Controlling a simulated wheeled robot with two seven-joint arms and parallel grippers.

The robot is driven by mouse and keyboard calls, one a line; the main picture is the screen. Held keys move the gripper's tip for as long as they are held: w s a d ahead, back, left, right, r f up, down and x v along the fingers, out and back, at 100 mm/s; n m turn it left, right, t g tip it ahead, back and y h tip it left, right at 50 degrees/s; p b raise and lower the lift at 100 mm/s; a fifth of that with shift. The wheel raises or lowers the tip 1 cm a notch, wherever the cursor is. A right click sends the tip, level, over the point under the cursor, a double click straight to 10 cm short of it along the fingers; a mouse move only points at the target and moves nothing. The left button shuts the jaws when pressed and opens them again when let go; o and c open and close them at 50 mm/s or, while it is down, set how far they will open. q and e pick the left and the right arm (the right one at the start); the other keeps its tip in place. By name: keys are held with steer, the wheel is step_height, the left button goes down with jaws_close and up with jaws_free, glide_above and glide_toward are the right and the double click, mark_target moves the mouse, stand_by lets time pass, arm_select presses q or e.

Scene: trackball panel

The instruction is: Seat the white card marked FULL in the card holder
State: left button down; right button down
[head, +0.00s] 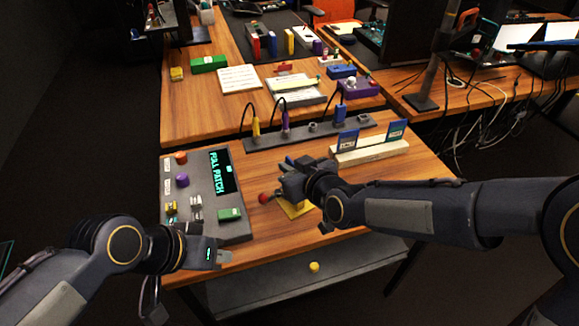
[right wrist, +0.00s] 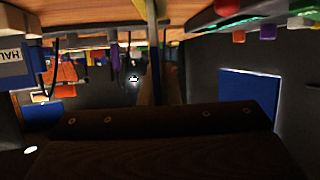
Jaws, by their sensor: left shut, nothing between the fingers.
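The card holder (head: 372,153) is a long cream block at the right back of the near table. A card marked HALF (right wrist: 14,58) shows at the left of the right wrist view. I cannot make out a white card marked FULL. My right gripper (head: 283,182) is over the table, left of and in front of the holder; its fingers are too unclear to tell their state. My left gripper (head: 222,259) is shut and empty at the front left edge.
A grey panel (head: 202,222) with a display reading FULL PATCH stands at the left. A red ball (head: 264,198) and yellow plate (head: 292,211) lie by my right gripper. A grey socket strip (head: 263,143) with plugs and cables runs along the back.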

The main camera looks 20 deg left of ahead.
steer(key=shift+f+b, duration=1.25)
steer(key=shift+f, duration=0.1)
steer(key=c, duration=1.6)
jaws_free()
steer(key=shift+r, duration=0.1)
steer(key=v, duration=0.7)
steer(key=shift+s+d+r+p, duration=0.2)
steer(key=shift+s+d+p, duration=0.05)
steer(key=shift+d+p, duration=0.1)
